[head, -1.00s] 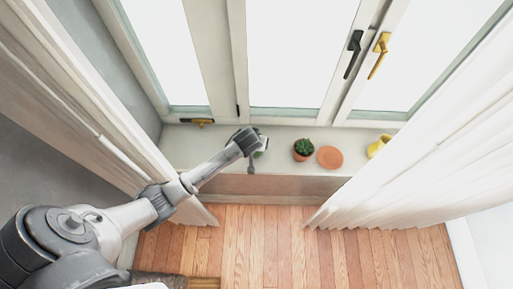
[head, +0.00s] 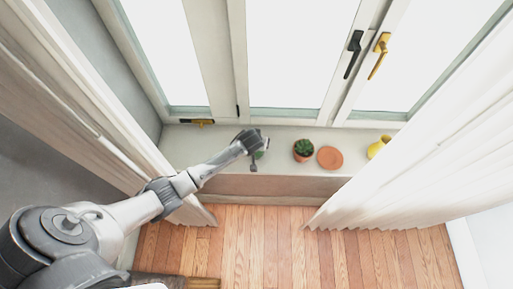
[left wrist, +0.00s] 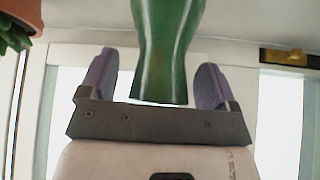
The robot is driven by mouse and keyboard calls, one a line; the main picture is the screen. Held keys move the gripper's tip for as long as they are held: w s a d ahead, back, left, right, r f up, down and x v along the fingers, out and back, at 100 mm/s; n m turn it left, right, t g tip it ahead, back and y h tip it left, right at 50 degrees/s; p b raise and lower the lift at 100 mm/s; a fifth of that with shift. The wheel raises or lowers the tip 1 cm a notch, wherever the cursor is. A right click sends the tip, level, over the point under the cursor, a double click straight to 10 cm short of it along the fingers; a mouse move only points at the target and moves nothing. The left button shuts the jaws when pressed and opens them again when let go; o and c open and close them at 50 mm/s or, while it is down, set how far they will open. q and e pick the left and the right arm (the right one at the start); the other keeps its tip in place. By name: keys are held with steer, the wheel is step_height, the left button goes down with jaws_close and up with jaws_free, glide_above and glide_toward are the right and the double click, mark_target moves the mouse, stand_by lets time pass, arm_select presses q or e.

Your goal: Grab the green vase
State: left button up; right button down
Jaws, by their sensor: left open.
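The green vase (left wrist: 168,45) fills the top middle of the left wrist view. Its far end is cut off by the frame edge. My left gripper (left wrist: 157,75) is open, with one purple-grey finger on each side of the vase and visible gaps between. I cannot tell how deep the vase sits between the fingers. My right gripper is not in view.
On the sill (head: 220,160), a potted succulent (head: 303,150) stands right of the gripper, then a terracotta disc (head: 329,158) and a yellow vessel (head: 378,147). Window frames with handles (head: 354,50) rise behind. Curtains (head: 430,130) hang on both sides.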

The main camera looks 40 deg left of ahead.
arm_select(q)
steer(key=shift+c, duration=0.3)
steer(key=c, duration=1.3)
jaws_close()
steer(key=shift+r, duration=0.15)
